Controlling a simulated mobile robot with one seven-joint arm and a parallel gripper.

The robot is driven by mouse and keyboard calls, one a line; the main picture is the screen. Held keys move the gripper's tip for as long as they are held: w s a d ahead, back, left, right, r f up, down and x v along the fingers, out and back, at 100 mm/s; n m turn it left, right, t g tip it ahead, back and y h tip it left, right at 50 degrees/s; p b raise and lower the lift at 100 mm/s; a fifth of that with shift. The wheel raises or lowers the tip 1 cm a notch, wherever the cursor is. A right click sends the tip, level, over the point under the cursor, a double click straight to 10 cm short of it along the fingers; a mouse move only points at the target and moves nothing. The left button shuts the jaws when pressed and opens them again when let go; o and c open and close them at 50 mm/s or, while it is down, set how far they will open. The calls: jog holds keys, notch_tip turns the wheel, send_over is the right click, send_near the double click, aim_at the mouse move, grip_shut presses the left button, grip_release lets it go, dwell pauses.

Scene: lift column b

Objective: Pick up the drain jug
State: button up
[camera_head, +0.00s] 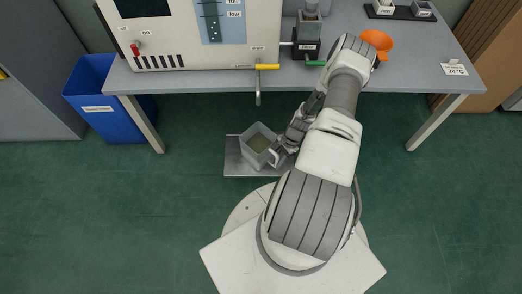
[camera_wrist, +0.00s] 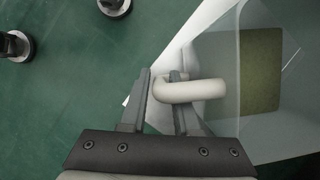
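The drain jug (camera_head: 258,138) is a clear, square-topped container with olive-green contents, over a grey metal plate (camera_head: 234,160) on the floor below the bench. Whether it rests on the plate or is slightly raised, I cannot tell. In the wrist view the jug (camera_wrist: 218,65) fills the right side, with its pale rounded handle (camera_wrist: 195,90) pointing left. My gripper (camera_wrist: 163,75) is at this handle, its two fingers close on either side of the handle's outer bar, apparently shut on it. In the head view my gripper (camera_head: 277,152) is right of the jug and partly hidden by my arm.
The grey bench (camera_head: 190,80) overhangs behind the jug, with a yellow-handled valve (camera_head: 267,67) and spout above. A blue bin (camera_head: 97,105) stands left. An orange object (camera_head: 377,40) lies on the bench.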

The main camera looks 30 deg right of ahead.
grip_shut()
dwell(1.1)
